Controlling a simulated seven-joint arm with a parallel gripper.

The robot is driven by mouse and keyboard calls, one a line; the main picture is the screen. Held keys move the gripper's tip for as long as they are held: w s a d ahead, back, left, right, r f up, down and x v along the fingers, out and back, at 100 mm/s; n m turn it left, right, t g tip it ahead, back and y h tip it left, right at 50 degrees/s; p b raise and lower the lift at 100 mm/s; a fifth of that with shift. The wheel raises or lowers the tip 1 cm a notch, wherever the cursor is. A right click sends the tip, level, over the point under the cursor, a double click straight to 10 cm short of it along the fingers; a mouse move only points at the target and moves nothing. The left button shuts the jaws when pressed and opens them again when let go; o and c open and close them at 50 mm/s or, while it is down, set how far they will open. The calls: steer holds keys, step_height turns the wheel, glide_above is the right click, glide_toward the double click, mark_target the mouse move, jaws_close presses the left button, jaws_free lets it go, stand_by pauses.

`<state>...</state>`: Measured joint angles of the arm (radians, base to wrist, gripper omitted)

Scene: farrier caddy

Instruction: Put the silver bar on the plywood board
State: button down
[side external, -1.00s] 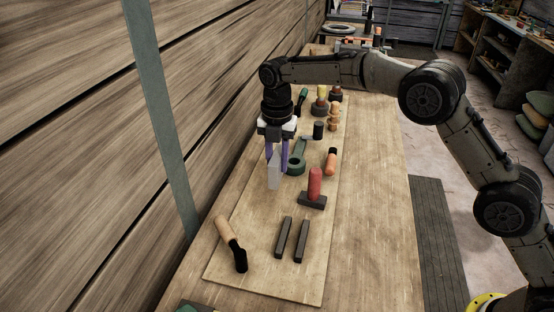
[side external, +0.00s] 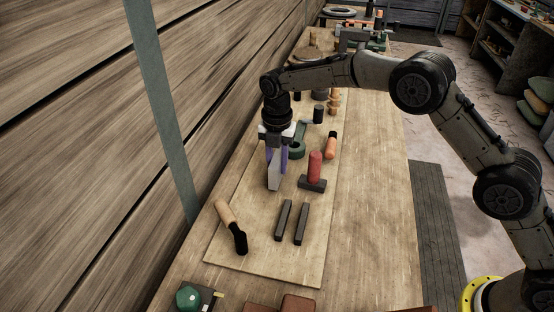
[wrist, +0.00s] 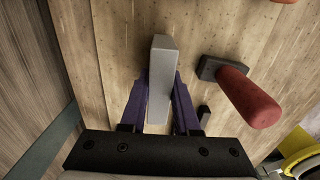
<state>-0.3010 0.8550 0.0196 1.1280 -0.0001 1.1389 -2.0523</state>
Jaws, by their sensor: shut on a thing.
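The silver bar (side external: 273,180) is a pale grey block held upright between my purple fingers. My gripper (side external: 277,162) is shut on it, and its lower end extends below the fingertips. In the wrist view the bar (wrist: 160,75) sits between both fingers of my gripper (wrist: 158,98). The plywood board (side external: 262,254) lies flat on the bench, and the bar is over its left part. The board (wrist: 100,35) also fills much of the wrist view. The bar's lower end is at or just above the board; I cannot tell whether it touches.
A red-handled tool (side external: 315,166) stands right of the bar. Two dark bars (side external: 292,222) and a wooden-handled tool (side external: 231,226) lie in front. A green ring-ended tool (side external: 297,148) and an orange-handled tool (side external: 330,146) are behind. Bare board lies between these. A plank wall (side external: 90,150) runs along the left.

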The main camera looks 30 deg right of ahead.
mark_target(277, 157)
steer(key=shift+f, duration=0.45)
stand_by(0.6)
steer(key=c, duration=0.6)
jaws_free()
steer(key=shift+o, duration=0.2)
steer(key=shift+f, duration=0.1)
step_height(277, 157, up, 14)
